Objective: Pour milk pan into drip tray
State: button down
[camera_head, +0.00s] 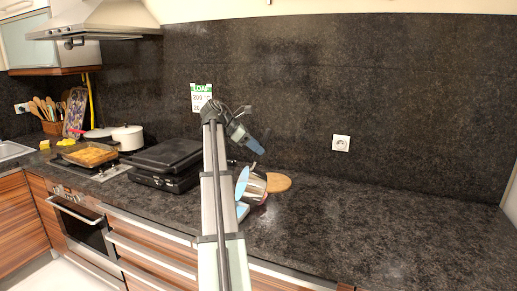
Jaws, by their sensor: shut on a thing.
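The milk pan (257,186) is a shiny metal pan with a light blue inside. It is tilted on its side, and its open mouth faces left, just right of my arm. My gripper (258,149) is above the pan, pointing down and right, and is shut on it. The grip on the handle is too small to make out. A small light blue piece (242,211) shows below the pan's mouth, partly behind my arm. It may be the drip tray, but I cannot tell. The pan's contents cannot be made out.
A round wooden board (279,181) lies behind the pan. A black grill (167,158) stands to the left. Further left are a baking tray (89,154) and a white pot (127,137) by the hob. The dark counter (390,225) on the right is clear.

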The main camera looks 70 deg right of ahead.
jog(key=shift+w+a+r+g+h, duration=0.35)
jog(key=shift+w+a+g, duration=0.1)
jog(key=shift+w, duration=0.25)
jog(key=shift+w+a+r+g+h, duration=0.15)
jog(key=shift+w+a+g, duration=0.15)
jog(key=shift+w, duration=0.25)
jog(key=shift+w+a+r+g+h, duration=0.1)
jog(key=shift+w+a+r+g, duration=0.05)
jog(key=shift+w+a, duration=0.3)
jog(key=shift+w, duration=0.1)
jog(key=shift+w+a+r+g+h, duration=0.1)
jog(key=shift+w+a+g+h, duration=0.1)
jog(key=shift+w+a+g, duration=0.3)
jog(key=shift+w+a+r+g+h, duration=0.1)
jog(key=shift+w+a+h, duration=0.1)
jog(key=shift+w, duration=0.45)
jog(key=shift+w+a, duration=0.1)
jog(key=s+d+t, duration=0.1)
jog(key=s, duration=0.1)
jog(key=s+d+f+t+y, duration=0.1)
jog(key=s, duration=0.1)
jog(key=s+d+t+y, duration=0.1)
jog(key=s+d, duration=0.1)
jog(key=shift+s+d+f, duration=0.1)
jog(key=shift+s+f, duration=0.1)
jog(key=shift+f, duration=0.2)
